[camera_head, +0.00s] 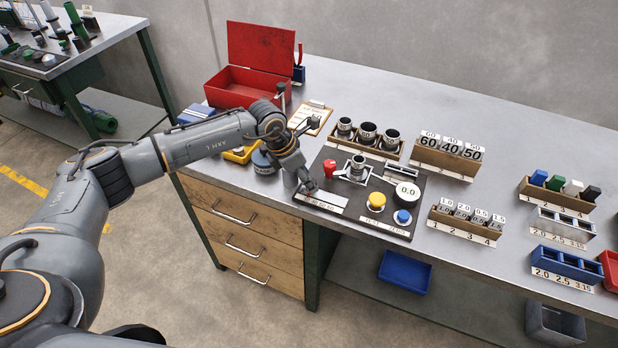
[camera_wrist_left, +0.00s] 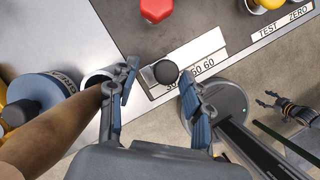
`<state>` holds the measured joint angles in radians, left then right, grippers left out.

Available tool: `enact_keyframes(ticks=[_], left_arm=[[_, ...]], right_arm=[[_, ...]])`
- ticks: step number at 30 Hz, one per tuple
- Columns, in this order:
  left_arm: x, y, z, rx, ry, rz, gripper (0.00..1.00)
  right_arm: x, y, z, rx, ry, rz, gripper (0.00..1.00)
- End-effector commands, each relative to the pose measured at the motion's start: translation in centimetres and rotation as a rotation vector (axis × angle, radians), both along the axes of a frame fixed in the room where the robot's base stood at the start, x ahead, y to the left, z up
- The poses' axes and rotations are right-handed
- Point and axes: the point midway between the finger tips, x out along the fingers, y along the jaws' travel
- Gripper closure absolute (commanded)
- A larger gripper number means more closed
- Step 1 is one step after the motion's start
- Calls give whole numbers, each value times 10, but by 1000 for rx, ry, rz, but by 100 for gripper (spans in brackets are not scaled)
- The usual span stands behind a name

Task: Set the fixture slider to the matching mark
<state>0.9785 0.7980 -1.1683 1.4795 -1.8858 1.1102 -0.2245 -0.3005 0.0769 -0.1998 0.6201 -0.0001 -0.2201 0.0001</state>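The fixture panel (camera_head: 424,190) is a dark plate on the bench. Its slider has a dark round knob (camera_wrist_left: 166,71) on a pale strip (camera_wrist_left: 203,50), which also shows in the head view (camera_head: 326,200). Number marks run along the strip's near edge; a 60 is legible, others are covered or too small. My left gripper (camera_head: 304,186) points down over the strip's left part. In the wrist view its fingers (camera_wrist_left: 158,88) are apart, one on each side of the knob, with no clear contact. A dark jointed shape (camera_wrist_left: 287,106), possibly my right gripper, is far off and too small to read.
A red lever knob (camera_head: 329,166), yellow button (camera_head: 376,200), blue button (camera_head: 402,217) and dial reading 0.0 (camera_head: 407,190) sit on the panel. Cups in a wooden rack (camera_head: 384,152) stand behind it. A round blue container (camera_head: 263,162) is close left of the gripper.

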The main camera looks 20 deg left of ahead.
Motion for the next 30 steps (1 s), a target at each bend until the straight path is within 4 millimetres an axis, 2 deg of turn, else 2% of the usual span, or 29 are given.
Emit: enact_keyframes(ticks=[7,11,24,30], left_arm=[[-1,-2,0,-4,1,-2,50],[-3,1,10,-4,-1,-3,50],[-25,28,89,-2,-2,1,50],[-31,34,107,-3,1,1,50]], right_arm=[[1,-6,0,-7,-1,4,41],[1,-5,0,-6,-1,2,41],[0,-3,0,-3,-1,1,41],[0,-2,0,-3,-1,1,41]])
